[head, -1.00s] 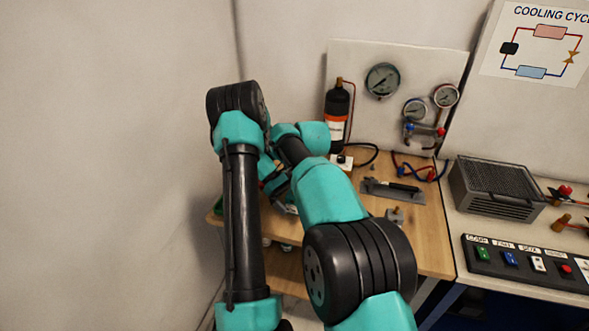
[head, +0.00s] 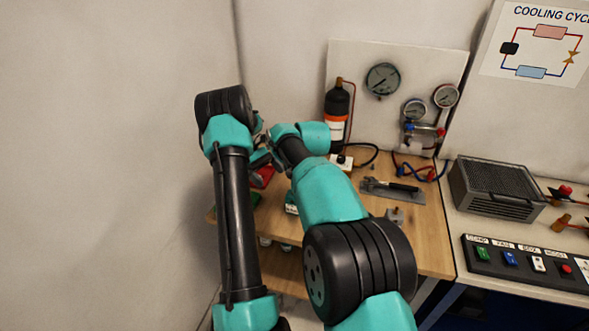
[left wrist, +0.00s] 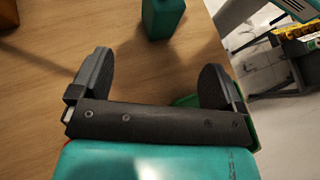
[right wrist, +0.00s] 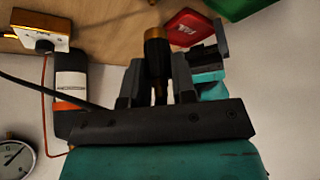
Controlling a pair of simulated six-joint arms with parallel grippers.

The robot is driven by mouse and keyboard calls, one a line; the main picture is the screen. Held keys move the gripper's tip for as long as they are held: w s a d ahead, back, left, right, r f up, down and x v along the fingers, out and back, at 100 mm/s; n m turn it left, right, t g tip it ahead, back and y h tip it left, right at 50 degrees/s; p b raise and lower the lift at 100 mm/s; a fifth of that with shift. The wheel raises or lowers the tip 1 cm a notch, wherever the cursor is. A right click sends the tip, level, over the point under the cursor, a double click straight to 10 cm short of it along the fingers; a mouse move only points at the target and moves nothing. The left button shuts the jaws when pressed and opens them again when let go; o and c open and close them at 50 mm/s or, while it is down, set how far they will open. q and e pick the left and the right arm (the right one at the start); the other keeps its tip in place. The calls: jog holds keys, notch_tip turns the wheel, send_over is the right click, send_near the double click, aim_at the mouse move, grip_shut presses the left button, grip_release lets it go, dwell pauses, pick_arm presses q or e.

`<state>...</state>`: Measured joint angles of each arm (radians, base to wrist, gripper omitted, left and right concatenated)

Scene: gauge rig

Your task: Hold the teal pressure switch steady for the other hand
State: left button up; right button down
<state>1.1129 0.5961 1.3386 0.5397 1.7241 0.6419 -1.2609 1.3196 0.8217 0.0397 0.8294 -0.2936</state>
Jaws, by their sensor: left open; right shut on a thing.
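A teal block (left wrist: 162,18), which looks like the teal pressure switch, stands on the wooden table ahead of my left gripper (left wrist: 155,80), apart from it. In the head view a small teal and white piece (head: 292,203) on the table looks like the same thing. My left gripper is open, with nothing between its fingers. My right gripper (right wrist: 156,80) is shut on a dark cylinder with brass-coloured bands (right wrist: 157,52). In the head view my arms mostly hide both grippers.
A red case (right wrist: 187,27) lies close by on the wooden table (head: 425,235). A gauge panel (head: 365,60) stands behind.

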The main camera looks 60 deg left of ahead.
dwell(0.3)
pick_arm(q)
notch_tip(320, 180, up, 7)
dwell(1.0)
